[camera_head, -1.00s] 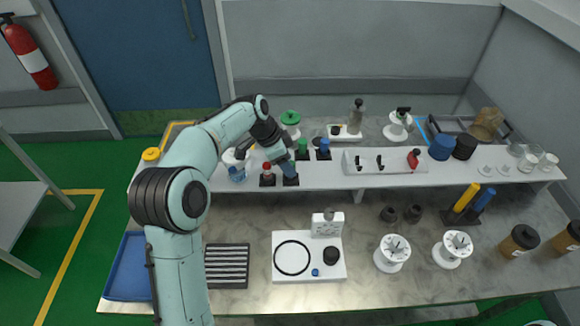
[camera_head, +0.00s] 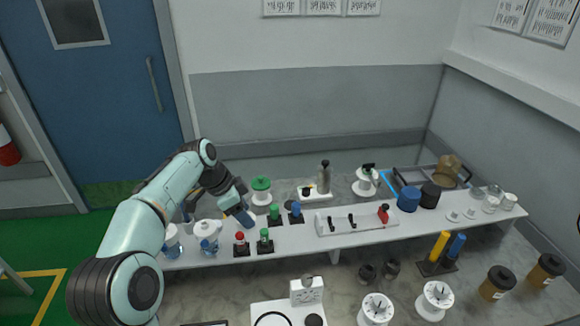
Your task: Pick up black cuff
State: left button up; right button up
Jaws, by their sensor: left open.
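A short black cylinder (camera_head: 430,195), which looks like the black cuff, sits on the raised white shelf at the right. It stands beside a similar blue cylinder (camera_head: 408,199), and I cannot tell whether they touch. My left gripper (camera_head: 244,214) is far to the left of the black cylinder, above the shelf's left part. It is open, pointing down and right, and its dark blue fingertips are near the small coloured bottles. My right gripper is out of the picture.
Small red-capped (camera_head: 241,243) and green-capped (camera_head: 264,240) bottles stand on black bases close to my left gripper. A white rack with black hooks (camera_head: 330,224) lies between it and the cylinders. White cups (camera_head: 509,201) stand at right.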

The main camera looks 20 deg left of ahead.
aim_at(367, 274)
jog(key=k, duration=1.5)
